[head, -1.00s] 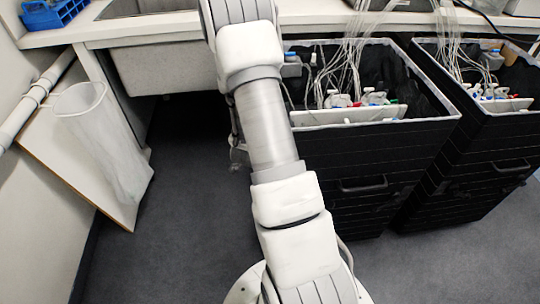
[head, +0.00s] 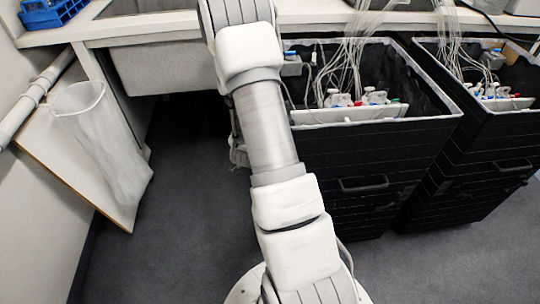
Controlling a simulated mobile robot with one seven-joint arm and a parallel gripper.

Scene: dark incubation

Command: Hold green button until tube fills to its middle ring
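My arm stands in the middle of the head view and hides what is behind it. A small grey part, which looks like the end of my arm with my gripper (head: 238,152), peeks out at its left edge. Its fingers cannot be made out. No green button can be made out, and no tube with rings. Bundles of clear thin tubing (head: 350,62) run down into the left black bin (head: 372,165). Small bottles with coloured caps (head: 372,97) sit on a white tray (head: 350,115) inside it.
A second black bin (head: 478,160) with similar tubing stands to the right. A pale bench (head: 310,17) with a sink runs along the back, bearing a blue rack (head: 50,12). A translucent waste bag (head: 105,140) hangs at left. Dark floor (head: 170,220) is clear left of my arm.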

